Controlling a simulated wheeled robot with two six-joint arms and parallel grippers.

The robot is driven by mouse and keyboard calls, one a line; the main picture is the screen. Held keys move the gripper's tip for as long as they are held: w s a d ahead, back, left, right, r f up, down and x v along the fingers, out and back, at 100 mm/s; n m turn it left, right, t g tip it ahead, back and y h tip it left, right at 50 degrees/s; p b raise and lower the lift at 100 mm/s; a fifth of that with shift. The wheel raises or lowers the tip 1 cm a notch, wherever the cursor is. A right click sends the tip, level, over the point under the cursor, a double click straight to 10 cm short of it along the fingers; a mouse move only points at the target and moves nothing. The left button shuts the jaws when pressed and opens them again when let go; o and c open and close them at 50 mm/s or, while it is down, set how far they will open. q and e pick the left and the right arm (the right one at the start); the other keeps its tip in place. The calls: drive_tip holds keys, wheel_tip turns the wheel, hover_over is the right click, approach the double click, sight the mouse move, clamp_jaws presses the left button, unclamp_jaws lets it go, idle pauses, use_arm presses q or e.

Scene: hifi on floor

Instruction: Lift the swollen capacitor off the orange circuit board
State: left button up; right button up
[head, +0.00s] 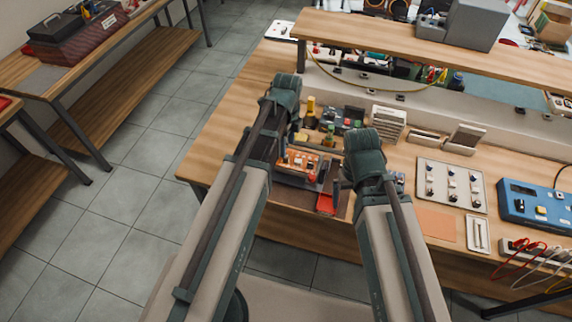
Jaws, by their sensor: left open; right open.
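The orange circuit board (303,162) lies on the dark mat at the left front of the workbench, with small parts on it. The swollen capacitor is too small to tell from the other parts. My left gripper (281,150) is open at the board's left side, mostly hidden by my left arm. My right gripper (334,177) is open just right of the board, partly hidden by my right arm. I see nothing held in either. Contact with the board cannot be told.
A red tray (326,203) sits in front of the board. Small bottles and boxes stand behind it. A white tray of components (451,186), an orange mat (436,223) and a blue case (538,207) lie to the right. A raised shelf (400,45) spans the back.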

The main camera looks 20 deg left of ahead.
sight(286, 159)
use_arm(q)
drive_tip(key=shift+a+f+b, duration=0.2)
drive_tip(key=shift+f+b, duration=2.35)
drive_tip(key=shift+f, duration=0.2)
drive_tip(key=shift+r, duration=0.1)
drive_tip(key=shift+c, duration=0.2)
clamp_jaws()
